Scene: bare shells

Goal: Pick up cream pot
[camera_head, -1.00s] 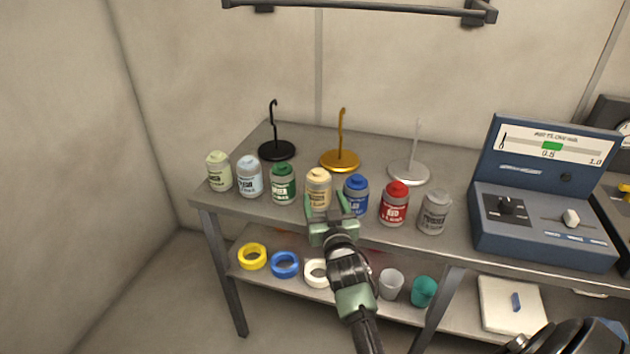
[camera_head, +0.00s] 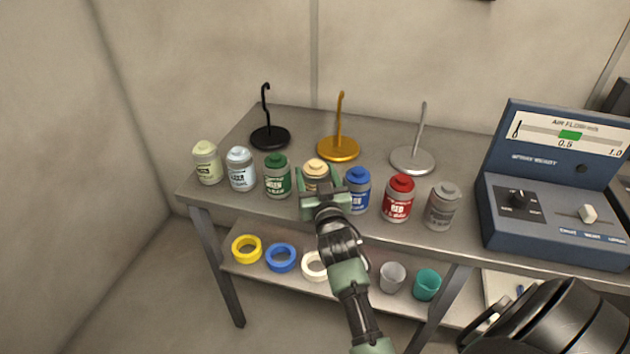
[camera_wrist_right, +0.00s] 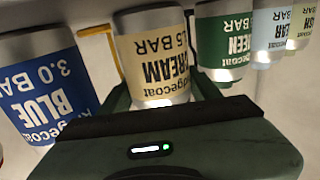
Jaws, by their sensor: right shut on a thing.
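The cream pot (camera_head: 315,170) stands upright in the row of pots on the table, between the green pot and the blue pot. In the right wrist view the cream pot (camera_wrist_right: 155,60) shows its cream label upside down, close in front of the gripper body. My right gripper (camera_head: 322,183) is shut on the cream pot, with a finger on each side. The pot's lower part is hidden behind the gripper in the head view. My left gripper is not in view.
The green pot (camera_head: 277,177) and blue pot (camera_head: 357,192) stand close on either side. Other pots, including a red pot (camera_head: 398,199), continue the row. Hook stands (camera_head: 338,149) are behind. A blue air-flow box (camera_head: 545,210) is at right. Rings and cups lie on the lower shelf (camera_head: 350,285).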

